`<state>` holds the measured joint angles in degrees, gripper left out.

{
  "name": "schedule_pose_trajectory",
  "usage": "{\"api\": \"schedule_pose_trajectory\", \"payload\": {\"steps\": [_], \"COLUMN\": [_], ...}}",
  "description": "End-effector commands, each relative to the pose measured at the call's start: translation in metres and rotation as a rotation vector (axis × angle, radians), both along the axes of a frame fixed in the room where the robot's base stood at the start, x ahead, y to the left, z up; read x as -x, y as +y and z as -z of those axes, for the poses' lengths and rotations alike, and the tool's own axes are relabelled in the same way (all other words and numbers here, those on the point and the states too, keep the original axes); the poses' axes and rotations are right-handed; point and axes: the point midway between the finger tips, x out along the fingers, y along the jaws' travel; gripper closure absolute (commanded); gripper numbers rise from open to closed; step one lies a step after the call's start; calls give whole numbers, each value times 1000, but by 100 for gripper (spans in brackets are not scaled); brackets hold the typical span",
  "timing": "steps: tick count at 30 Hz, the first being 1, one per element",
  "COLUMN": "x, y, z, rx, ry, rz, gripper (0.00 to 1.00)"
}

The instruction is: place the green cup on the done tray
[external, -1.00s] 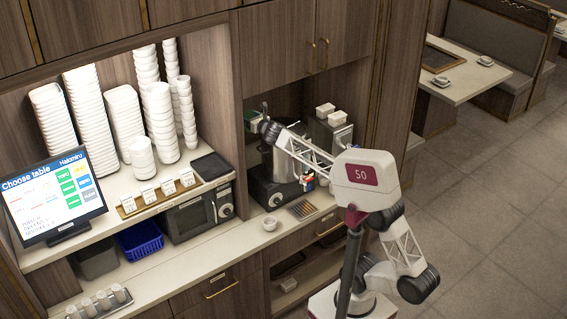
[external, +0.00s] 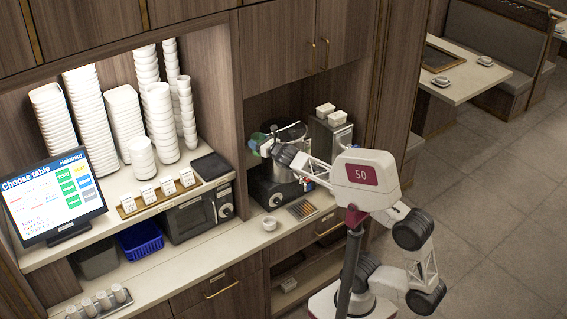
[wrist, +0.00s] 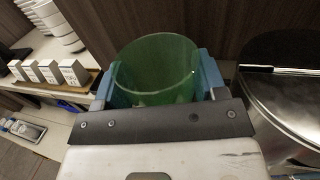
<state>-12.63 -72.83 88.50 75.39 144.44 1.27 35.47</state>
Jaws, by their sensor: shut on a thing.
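The green cup (wrist: 157,65) is translucent and sits between the two blue fingers of my gripper (wrist: 160,78) in the wrist view, its open rim showing. My gripper is shut on it. In the external view my gripper (external: 260,143) holds the green cup (external: 256,138) in the air, just left of the steel pot. The cup's lower part is hidden by my gripper in the wrist view. A dark flat tray (external: 210,166) lies on the upper shelf above the microwave; I cannot tell whether it is the done tray.
The steel pot (external: 288,165) shows close on the right in the wrist view (wrist: 290,105). Bowl stacks (external: 160,115) and a wooden tray of labelled boxes (external: 160,193) stand on the shelf.

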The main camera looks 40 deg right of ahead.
Motion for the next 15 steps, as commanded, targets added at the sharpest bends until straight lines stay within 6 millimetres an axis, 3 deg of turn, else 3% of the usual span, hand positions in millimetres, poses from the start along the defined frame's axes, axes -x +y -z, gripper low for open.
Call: {"api": "schedule_pose_trajectory", "payload": {"steps": [15], "x": [25], "y": [37], "z": [2], "rx": [1], "ry": [-2], "rz": [-48], "gripper": [58]}}
